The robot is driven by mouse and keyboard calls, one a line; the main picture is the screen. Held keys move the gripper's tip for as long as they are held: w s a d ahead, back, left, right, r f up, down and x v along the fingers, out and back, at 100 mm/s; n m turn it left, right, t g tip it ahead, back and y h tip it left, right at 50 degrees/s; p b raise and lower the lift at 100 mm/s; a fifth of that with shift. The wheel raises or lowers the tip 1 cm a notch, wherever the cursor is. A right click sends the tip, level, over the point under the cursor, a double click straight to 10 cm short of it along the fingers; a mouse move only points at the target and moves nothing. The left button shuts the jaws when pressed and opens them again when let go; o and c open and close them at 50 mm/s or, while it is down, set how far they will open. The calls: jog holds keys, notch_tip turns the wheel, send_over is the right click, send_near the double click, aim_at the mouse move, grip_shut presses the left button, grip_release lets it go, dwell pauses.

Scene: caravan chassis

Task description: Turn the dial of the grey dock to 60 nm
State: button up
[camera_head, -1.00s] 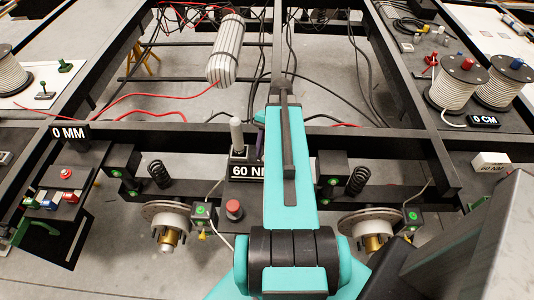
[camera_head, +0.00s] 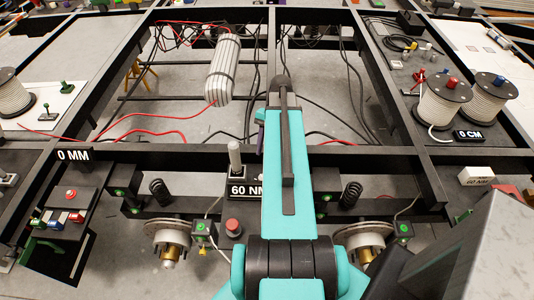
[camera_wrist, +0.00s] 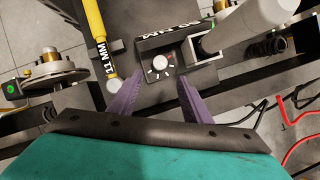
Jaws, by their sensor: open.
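The grey dock shows in the head view as a dark box with a "60 NM" label (camera_head: 245,190) and an upright grey cylinder (camera_head: 235,155) above it, just left of my arm. In the wrist view, its dial (camera_wrist: 158,65) is a small pale round knob with light marks around it on the dark dock body. The label (camera_wrist: 170,28) appears upside down there; the pointer's exact setting is too small to read. My gripper (camera_wrist: 157,85) is open, with purple fingers on either side below the dial, apparently apart from it. My arm mostly hides the gripper in the head view.
The grey cylindrical tool (camera_wrist: 235,28) rises right of the dial. A yellow tool marked "11 MM" (camera_wrist: 97,45) lies left of the left finger. A red button (camera_head: 233,227) and wheel hubs (camera_head: 170,240) are nearby.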

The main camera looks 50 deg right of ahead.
jog(key=shift+d+r, duration=0.2)
jog(key=shift+r, duration=0.25)
jog(key=s+d+r+n+h+b, duration=0.1)
jog(key=s+d+n+h+b, duration=0.1)
jog(key=s+d+b, duration=0.4)
jog(key=s+d+r+n+t+h+b, duration=0.1)
jog(key=s+d+r+n+h+b, duration=0.1)
jog(key=s+d+b, duration=0.4)
jog(key=s+d+n, duration=0.1)
jog(key=s+d, duration=0.4)
jog(key=d, duration=0.3)
jog(key=shift+s+r, duration=0.15)
jog(key=shift+r, duration=0.1)
jog(key=c, duration=0.3)
